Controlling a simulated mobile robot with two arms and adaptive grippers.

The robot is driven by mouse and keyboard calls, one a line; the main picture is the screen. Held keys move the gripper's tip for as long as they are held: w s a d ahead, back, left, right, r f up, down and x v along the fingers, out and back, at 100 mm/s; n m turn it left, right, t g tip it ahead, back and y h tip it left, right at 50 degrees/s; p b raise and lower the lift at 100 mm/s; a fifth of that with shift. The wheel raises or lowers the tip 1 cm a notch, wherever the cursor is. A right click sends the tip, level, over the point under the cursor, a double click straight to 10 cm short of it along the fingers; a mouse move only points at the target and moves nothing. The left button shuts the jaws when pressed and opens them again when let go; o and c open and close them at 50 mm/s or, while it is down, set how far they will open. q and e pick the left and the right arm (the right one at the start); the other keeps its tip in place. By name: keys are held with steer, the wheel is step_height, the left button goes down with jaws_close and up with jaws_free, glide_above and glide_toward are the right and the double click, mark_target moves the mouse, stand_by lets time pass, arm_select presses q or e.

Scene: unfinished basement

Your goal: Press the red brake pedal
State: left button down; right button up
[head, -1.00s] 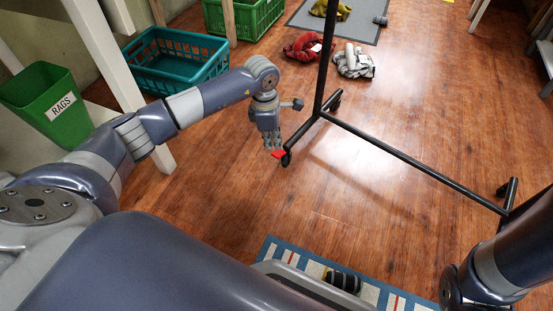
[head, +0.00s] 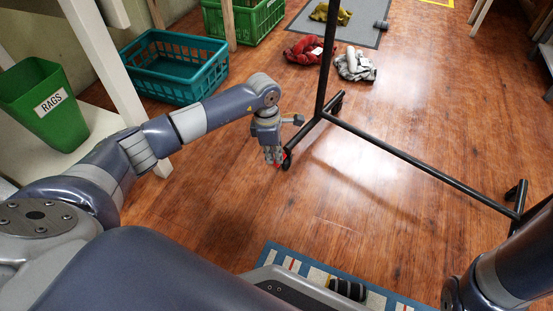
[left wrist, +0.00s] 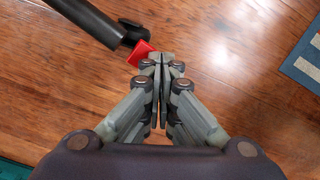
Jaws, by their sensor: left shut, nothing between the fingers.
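The red brake pedal (left wrist: 141,52) is a small flat red tab at the caster end of the black rack's base bar (left wrist: 95,25). In the head view only bits of red show around my fingertips, beside the near caster (head: 287,160). My left gripper (head: 274,163) points down, its fingers shut and empty. In the left wrist view its fingertips (left wrist: 161,58) lie just right of the pedal, overlapping or very close to its right edge. I cannot tell whether they touch it. My right arm shows at the lower right of the head view, its gripper out of sight.
The rack's black post (head: 326,70) rises beside my left gripper, and its long base bar (head: 410,160) runs right. A teal crate (head: 175,68), green crate (head: 245,20) and green rags bin (head: 45,105) stand left. Cloths (head: 355,65) lie behind. A striped mat (head: 300,265) lies in front.

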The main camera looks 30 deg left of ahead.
arm_select(q)
steer(key=shift+s+a+r+p, duration=0.1)
steer(key=shift+a+r+p, duration=0.15)
steer(key=shift+p, duration=0.2)
steer(key=shift+s+a+r+p, duration=0.15)
steer(key=shift+s+a+p, duration=0.15)
steer(key=shift+a, duration=0.25)
steer(key=shift+s+a+r+p, duration=0.2)
steer(key=shift+a+p, duration=0.2)
steer(key=shift+a, duration=0.15)
step_height(320, 180, up, 12)
steer(key=a, duration=0.1)
steer(key=shift+s, duration=0.2)
steer(key=shift+f, duration=0.1)
